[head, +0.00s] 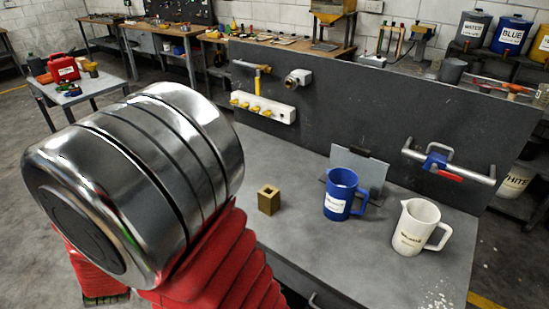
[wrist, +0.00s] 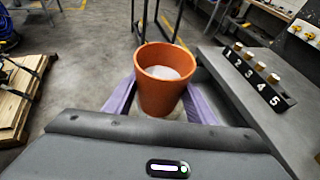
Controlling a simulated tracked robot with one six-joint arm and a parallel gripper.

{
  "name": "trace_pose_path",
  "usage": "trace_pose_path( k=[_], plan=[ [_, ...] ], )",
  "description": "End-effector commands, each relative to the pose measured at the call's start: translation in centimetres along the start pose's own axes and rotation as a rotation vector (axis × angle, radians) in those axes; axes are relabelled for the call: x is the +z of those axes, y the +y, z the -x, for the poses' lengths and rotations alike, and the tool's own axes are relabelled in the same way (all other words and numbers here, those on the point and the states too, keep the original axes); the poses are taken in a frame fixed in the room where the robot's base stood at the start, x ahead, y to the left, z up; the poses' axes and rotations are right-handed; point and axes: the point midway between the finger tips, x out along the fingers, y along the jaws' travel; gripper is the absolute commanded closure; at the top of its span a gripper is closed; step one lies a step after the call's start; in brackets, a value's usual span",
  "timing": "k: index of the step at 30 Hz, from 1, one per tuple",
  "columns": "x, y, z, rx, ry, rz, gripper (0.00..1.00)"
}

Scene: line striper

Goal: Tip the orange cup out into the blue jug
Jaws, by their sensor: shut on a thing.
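An orange cup (wrist: 160,88) is held upright between the two purple fingers of my gripper (wrist: 160,100) in the wrist view. Pale, whitish contents show inside the cup below its rim. The blue jug (head: 342,194) stands upright on the grey bench in the head view, with a white label and its handle to the right. In the head view my own arm fills the left, and neither the gripper nor the orange cup shows there. The jug does not show in the wrist view.
A white jug (head: 418,228) stands right of the blue one on the grey bench (head: 300,235). A small brass block (head: 268,199) sits to the left. A grey plate (head: 362,172) stands behind the blue jug. A pipe with a red-handled valve (head: 445,168) juts from the back panel.

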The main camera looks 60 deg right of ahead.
Motion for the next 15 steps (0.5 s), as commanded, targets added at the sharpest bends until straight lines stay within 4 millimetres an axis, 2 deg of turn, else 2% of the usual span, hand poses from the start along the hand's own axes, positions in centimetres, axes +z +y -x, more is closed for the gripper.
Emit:
trace_pose_path(
  k=[1,7,15],
  plan=[
    [0.6,-2.1,-0.6,-0.042,-0.002,-0.013,0.79],
    [2.0,-10.2,-1.9,-0.203,0.003,-0.054,0.79],
    [3.4,-21.4,-1.9,-0.424,0.013,-0.119,0.79]
  ],
)
